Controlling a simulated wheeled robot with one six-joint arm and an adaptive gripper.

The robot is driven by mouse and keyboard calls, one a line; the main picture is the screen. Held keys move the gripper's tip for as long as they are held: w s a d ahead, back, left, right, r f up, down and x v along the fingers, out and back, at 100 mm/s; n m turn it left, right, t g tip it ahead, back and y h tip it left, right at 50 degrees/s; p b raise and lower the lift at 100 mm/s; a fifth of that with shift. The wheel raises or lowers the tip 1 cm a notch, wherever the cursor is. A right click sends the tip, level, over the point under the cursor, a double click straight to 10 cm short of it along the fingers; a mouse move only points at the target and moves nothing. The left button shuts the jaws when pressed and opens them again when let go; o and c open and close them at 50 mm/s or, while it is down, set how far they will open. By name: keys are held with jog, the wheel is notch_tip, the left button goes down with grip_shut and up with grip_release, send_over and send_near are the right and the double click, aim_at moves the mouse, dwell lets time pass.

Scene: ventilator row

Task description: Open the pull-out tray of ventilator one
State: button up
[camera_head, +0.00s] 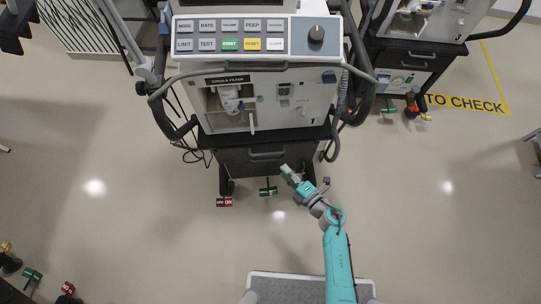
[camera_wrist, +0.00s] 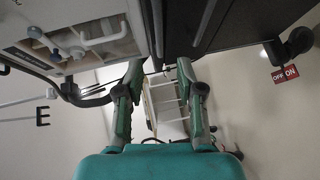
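Ventilator one is presumably the grey unit with a button panel (camera_head: 250,36) in the middle of the head view. Its pull-out tray (camera_head: 238,168) is a dark box below the body, with a bar handle (camera_head: 266,156) across its front. The tray appears flush and closed. My gripper (camera_head: 288,173) is just below and right of the handle, in front of the tray. In the wrist view my gripper (camera_wrist: 160,70) has its two fingers apart with nothing between them. The dark tray front (camera_wrist: 245,25) and its handle (camera_wrist: 206,20) lie beyond and right of the fingertips there.
A filter bay (camera_head: 232,104) opens above the tray. A hose (camera_head: 336,135) hangs at the right side. A second ventilator (camera_head: 408,60) stands back right. The floor around my arm is clear.

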jog(key=x, duration=1)
grip_shut()
